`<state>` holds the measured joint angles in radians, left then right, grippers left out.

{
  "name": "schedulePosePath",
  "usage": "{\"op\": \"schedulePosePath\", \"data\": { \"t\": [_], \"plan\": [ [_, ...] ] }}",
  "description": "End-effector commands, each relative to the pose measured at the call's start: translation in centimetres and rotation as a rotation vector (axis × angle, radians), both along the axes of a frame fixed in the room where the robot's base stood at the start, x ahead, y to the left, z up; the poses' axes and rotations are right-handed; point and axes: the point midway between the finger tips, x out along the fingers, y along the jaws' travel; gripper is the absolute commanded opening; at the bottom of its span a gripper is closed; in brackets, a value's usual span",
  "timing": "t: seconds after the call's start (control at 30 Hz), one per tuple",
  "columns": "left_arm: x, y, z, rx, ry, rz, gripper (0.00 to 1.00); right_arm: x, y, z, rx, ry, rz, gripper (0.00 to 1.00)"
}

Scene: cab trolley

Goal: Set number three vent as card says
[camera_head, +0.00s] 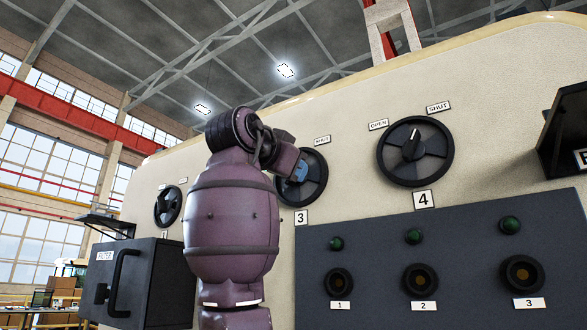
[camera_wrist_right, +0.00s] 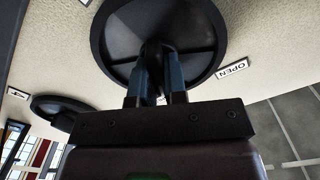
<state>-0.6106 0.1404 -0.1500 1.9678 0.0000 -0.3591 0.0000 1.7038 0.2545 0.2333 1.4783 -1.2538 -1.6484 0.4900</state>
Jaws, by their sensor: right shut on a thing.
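The number three vent (camera_head: 314,187) is a round black dial on the cream cab wall, above its "3" plate (camera_head: 301,217). Its SHUT label (camera_head: 322,140) is at its upper right; an OPEN label (camera_wrist_right: 232,69) shows in the wrist view. My right gripper (camera_head: 298,170) is at the dial, its blue fingers closed on the dark raised handle in the middle of the dial (camera_wrist_right: 112,35). The fingers (camera_wrist_right: 156,70) and my purple arm hide much of the handle, so its exact angle is hard to tell. No readable card shows. My left gripper is out of view.
The number four vent (camera_head: 430,165) is to the right, its pointer roughly upward. The number one vent (camera_head: 163,214) is at left. A dark panel (camera_head: 450,235) with buttons and green lamps is below. A FILTER box (camera_head: 150,285) and a dark shelf (camera_head: 568,120) stick out.

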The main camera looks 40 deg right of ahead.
Motion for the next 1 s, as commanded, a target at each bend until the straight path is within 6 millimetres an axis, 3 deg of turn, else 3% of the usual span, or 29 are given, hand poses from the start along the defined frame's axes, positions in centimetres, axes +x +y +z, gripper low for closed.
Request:
{"op": "schedulePosePath", "data": {
  "t": [0.63, 0.67, 0.8, 1.0],
  "plan": [
    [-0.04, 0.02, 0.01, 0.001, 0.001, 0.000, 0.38, -0.08, -0.01, 0.05, 0.020, -0.051, 0.000, 0.00],
    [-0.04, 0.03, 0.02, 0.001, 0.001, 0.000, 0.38, -0.08, -0.01, 0.05, 0.020, -0.051, 0.000, 0.16],
    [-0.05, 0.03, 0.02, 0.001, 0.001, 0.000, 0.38, -0.07, -0.01, 0.03, 0.019, -0.050, 0.000, 0.38],
    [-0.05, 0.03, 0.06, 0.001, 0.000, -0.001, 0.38, -0.06, -0.02, 0.01, 0.019, -0.048, -0.001, 0.38]
  ]
}}
